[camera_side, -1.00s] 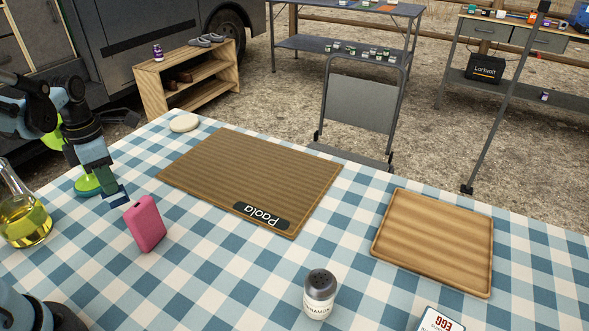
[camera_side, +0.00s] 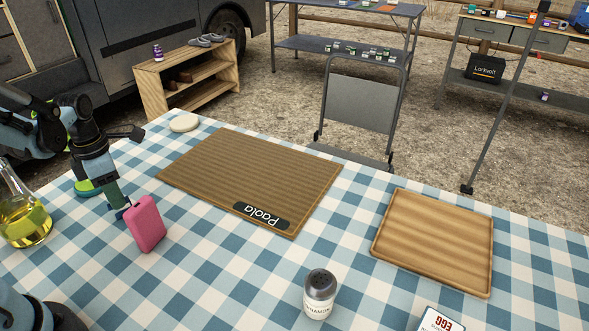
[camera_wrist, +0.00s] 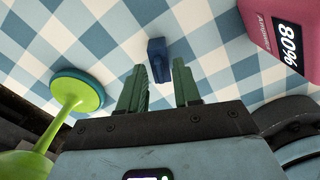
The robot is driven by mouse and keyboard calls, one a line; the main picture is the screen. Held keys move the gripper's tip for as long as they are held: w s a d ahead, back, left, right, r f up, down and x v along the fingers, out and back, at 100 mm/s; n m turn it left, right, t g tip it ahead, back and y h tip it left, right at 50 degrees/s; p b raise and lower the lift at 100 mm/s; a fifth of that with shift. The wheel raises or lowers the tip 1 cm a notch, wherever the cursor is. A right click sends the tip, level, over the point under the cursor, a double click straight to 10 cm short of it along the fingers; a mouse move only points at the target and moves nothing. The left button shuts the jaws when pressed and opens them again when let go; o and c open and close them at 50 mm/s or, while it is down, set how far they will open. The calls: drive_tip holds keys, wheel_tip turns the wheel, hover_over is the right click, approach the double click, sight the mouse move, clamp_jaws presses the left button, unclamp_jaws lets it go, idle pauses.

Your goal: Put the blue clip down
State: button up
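In the side view my gripper (camera_side: 120,204) points down low over the table, just left of the pink box (camera_side: 146,223). There the clip is too small and covered to make out clearly.
The pink box is close on the right in the wrist view (camera_wrist: 284,35). A green-stemmed item (camera_wrist: 77,91) is close on the left. A flask of yellow liquid (camera_side: 25,215) stands at the left. A brown mat (camera_side: 250,175) and wooden tray (camera_side: 435,240) lie rightward.

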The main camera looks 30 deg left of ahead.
drive_tip(key=shift+r, duration=0.1)
wheel_tip(320, 180, up, 12)
drive_tip(key=d+f+m+t, duration=0.1)
drive_tip(key=d+m+t, duration=0.2)
drive_tip(key=d+m, duration=0.4)
drive_tip(key=w+d+f+m+t, duration=0.1)
drive_tip(key=d+m+t, duration=0.3)
drive_tip(key=m, duration=2)
drive_tip(key=d, duration=0.3)
drive_tip(key=shift+w, duration=0.15)
